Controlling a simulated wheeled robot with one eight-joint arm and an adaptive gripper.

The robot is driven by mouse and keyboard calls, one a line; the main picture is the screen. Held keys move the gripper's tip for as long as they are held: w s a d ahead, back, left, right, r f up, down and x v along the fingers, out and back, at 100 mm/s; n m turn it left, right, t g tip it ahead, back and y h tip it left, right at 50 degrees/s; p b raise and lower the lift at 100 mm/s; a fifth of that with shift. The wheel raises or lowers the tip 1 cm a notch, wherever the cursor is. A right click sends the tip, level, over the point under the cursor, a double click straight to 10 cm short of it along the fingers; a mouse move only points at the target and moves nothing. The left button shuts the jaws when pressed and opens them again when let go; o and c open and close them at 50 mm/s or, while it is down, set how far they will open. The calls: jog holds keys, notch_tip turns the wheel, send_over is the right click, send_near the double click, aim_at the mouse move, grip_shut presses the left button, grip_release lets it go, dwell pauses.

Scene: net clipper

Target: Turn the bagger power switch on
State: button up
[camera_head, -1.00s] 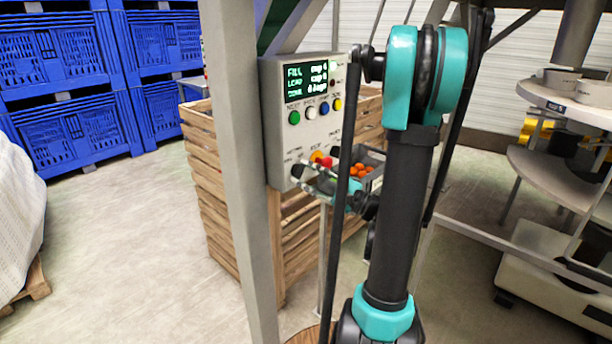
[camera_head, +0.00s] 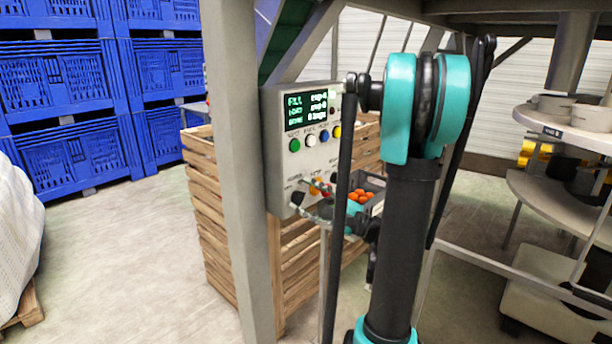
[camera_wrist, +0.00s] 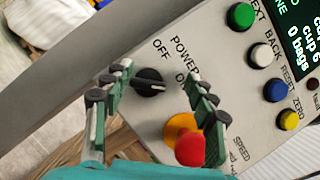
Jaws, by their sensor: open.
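The bagger control box (camera_head: 276,160) is a grey panel fixed beside a metal post. The power switch (camera_wrist: 150,84) is a black rotary knob with OFF, POWER and ON lettering around it. It sits low on the panel; in the head view my gripper and its small size make it hard to make out. My gripper (camera_wrist: 157,78) is open at the panel, its fingers on either side of the knob in the wrist view. It also shows in the head view (camera_head: 325,208), low at the box front. I cannot tell whether the fingers touch the knob.
A red button (camera_wrist: 190,149) on a yellow base is close to the right finger. Green, white, blue and yellow buttons (camera_head: 310,139) sit under the lit display (camera_head: 307,105). The grey post (camera_head: 235,170) stands left of the box. A wooden crate (camera_head: 207,205) is behind.

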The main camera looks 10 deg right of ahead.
aim_at(293, 162)
jog(key=shift+r, duration=4.2)
